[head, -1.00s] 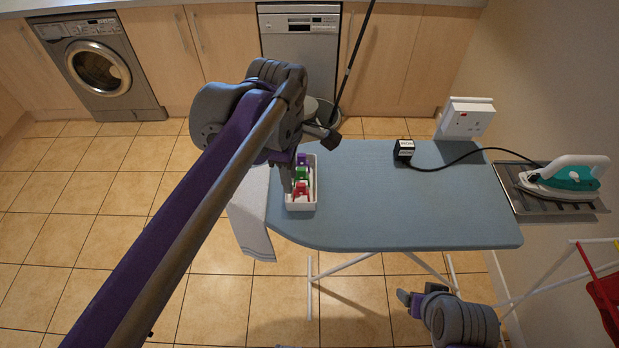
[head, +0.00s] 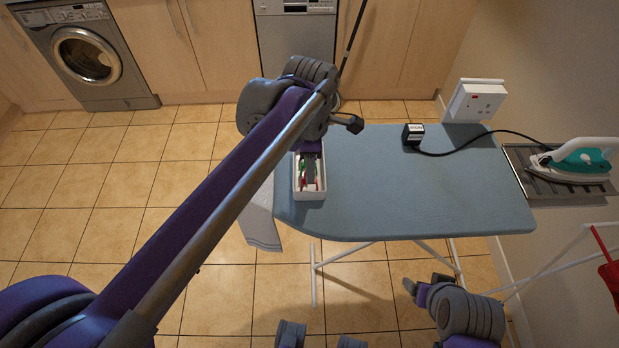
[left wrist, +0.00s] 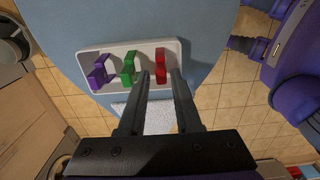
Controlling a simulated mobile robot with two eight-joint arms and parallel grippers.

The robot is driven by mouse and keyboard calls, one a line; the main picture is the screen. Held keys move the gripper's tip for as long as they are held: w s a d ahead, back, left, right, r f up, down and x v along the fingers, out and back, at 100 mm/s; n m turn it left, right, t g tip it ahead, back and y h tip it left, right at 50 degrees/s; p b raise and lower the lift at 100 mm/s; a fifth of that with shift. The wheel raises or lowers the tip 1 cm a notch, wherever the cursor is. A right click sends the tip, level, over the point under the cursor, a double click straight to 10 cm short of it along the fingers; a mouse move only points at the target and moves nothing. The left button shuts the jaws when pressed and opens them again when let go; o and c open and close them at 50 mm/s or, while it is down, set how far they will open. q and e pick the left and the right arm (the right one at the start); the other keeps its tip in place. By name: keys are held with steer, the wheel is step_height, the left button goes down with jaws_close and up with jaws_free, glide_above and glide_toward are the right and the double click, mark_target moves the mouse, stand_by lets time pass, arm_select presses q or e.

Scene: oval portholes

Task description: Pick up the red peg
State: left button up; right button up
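The red peg (left wrist: 161,66) stands at the right end of a white tray (left wrist: 92,55) in the left wrist view, beside a green peg (left wrist: 128,68) and a purple peg (left wrist: 98,72). My left gripper (left wrist: 160,74) is open, with one finger on each side of the red peg; I cannot tell if either touches it. In the head view my left gripper (head: 311,170) is over the tray (head: 310,195) and hides most of the pegs. My right gripper (head: 424,286) hangs below the board's front edge, its opening unclear.
The tray sits near the left end of a blue ironing board (head: 400,190). A black box (head: 413,135) with a cord and an iron (head: 580,160) lie toward the right. A white cloth (head: 262,220) hangs at the left end. The board's middle is clear.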

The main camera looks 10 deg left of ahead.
arm_select(q)
step_height(320, 180, down, 4)
steer(key=shift+s+r, duration=0.1)
steer(key=shift+r, duration=0.15)
jaws_close()
